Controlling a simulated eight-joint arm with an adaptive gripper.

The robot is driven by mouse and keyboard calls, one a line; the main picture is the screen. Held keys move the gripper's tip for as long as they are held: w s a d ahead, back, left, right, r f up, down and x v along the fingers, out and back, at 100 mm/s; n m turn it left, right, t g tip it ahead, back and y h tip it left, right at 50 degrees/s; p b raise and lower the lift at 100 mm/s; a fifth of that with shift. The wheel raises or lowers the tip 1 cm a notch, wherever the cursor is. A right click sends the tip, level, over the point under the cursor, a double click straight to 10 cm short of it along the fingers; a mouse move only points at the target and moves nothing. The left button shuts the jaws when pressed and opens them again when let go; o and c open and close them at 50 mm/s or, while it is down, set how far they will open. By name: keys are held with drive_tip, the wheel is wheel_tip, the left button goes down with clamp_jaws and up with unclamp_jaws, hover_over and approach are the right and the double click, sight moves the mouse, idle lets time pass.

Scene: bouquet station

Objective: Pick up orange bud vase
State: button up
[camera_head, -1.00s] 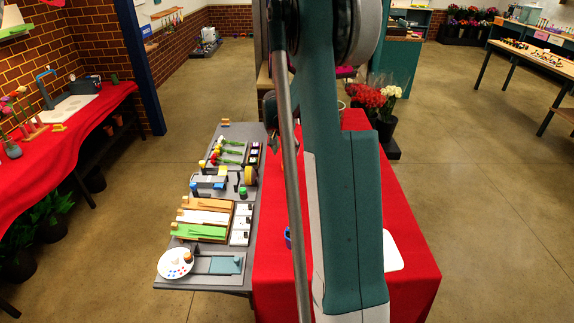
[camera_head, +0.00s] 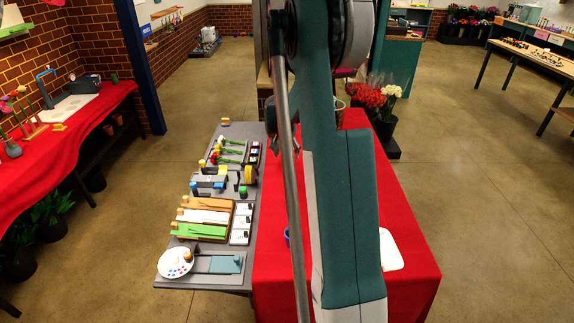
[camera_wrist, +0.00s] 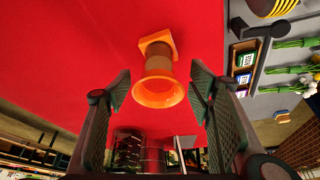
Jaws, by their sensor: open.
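The orange bud vase (camera_wrist: 158,72) shows in the wrist view, with a squarish base at the top and a flared round mouth toward me. It is on the red cloth (camera_wrist: 70,60), and its mouth lies between and a little beyond my fingertips. My gripper (camera_wrist: 160,92) is open, with one finger at each side and a gap between each finger and the vase. Nothing is held. In the head view my arm hides the vase and most of the gripper.
A grey side table (camera_head: 200,277) left of the red-clothed table (camera_head: 410,235) holds flower stems, wooden trays, a white palette (camera_head: 177,262) and small tools. Buckets of red and white flowers (camera_head: 368,97) stand beyond. A white board (camera_head: 391,250) lies at the right of the red cloth.

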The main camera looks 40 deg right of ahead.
sight(288, 157)
drive_tip(key=shift+x, duration=2.5)
drive_tip(key=c, duration=1.2)
